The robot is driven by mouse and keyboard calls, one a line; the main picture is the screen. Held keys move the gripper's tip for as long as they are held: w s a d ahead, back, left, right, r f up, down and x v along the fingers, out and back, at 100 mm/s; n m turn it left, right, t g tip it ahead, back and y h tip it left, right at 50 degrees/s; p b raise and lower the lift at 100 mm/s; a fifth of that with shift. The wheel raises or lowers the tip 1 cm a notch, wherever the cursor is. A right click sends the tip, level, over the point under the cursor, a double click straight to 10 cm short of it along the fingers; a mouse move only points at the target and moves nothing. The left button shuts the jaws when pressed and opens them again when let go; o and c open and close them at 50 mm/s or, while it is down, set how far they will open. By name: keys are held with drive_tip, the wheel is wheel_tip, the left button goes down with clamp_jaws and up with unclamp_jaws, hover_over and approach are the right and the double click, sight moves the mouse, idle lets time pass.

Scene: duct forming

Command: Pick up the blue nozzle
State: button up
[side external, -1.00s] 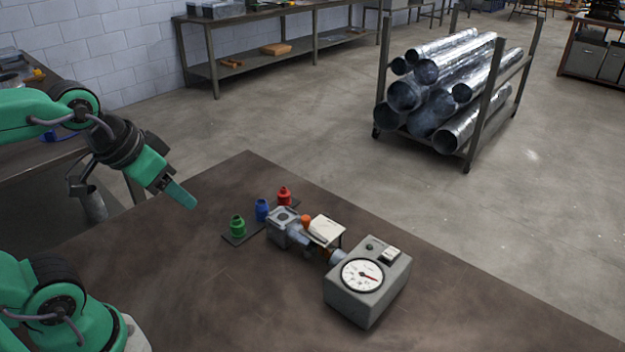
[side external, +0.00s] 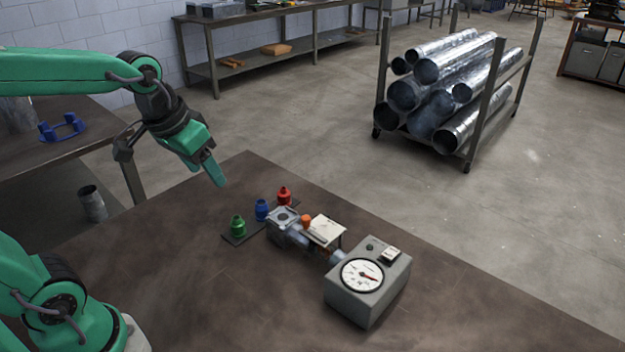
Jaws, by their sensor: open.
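The blue nozzle (side external: 262,210) stands upright on a dark flat plate (side external: 236,240) on the brown table. It is between the green nozzle (side external: 238,226) at its lower left and the red nozzle (side external: 284,195) at its upper right. My gripper (side external: 217,180) is above the table, to the upper left of the nozzles, tilted down to the right. It is apart from all of them. Its jaws are open and hold nothing. Only one green finger shows clearly; the other is mostly hidden behind it.
Right of the nozzles is a metal duct fixture (side external: 284,222) with an orange knob (side external: 306,221) and a light plate (side external: 325,230). A rack of metal ducts (side external: 440,95) stands on the floor behind.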

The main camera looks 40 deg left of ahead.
drive_tip(key=w+a+f+n+g, duration=0.1)
drive_tip(key=w+f, duration=0.1)
drive_tip(key=w, duration=0.3)
drive_tip(key=w+a+f+g, duration=0.1)
drive_tip(key=w+a+f, duration=0.15)
drive_tip(key=w, duration=0.25)
drive_tip(key=n+g, duration=0.1)
drive_tip(key=g, duration=0.1)
hover_over(261, 202)
drive_tip(key=f, duration=1)
drive_tip(key=shift+s+d+f, duration=0.15)
drive_tip(key=shift+s+d, duration=0.05)
drive_tip(key=shift+d, duration=0.15)
drive_tip(key=shift+w+a+f, duration=0.1)
drive_tip(key=shift+w+f, duration=0.1)
drive_tip(key=shift+f, duration=0.2)
drive_tip(key=shift+f, duration=1.3)
drive_tip(key=shift+a+f, duration=0.15)
drive_tip(key=shift+f, duration=1.15)
drive_tip(key=shift+a+f, duration=0.1)
drive_tip(key=shift+f, duration=1.2)
